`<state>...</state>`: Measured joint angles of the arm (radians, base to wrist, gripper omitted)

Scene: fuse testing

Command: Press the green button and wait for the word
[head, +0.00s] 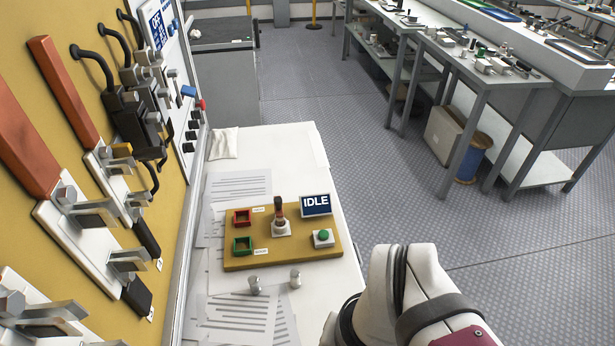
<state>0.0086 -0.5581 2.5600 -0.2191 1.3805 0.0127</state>
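A green button (323,235) sits on a white base at the right front of a yellow tester board (285,252). A small display (316,205) on the board's back right shows the word IDLE. A holder (281,229) with an upright metal and dark red part stands mid-board; I cannot tell whether a fuse is in it. A red-rimmed square bin (242,217) and a green-rimmed one (243,246) are on the board's left. Two small silvery cylinders (255,286) (295,278), apparently fuses, stand in front of the board. My gripper is not in view; part of my white arm shows at bottom right.
Printed papers (240,318) lie on the white table (285,150) around the board. A white cloth (225,143) lies at its back left. A yellow panel (95,40) with large switches rises along the left. Grey workbenches (480,85) stand far right across open floor.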

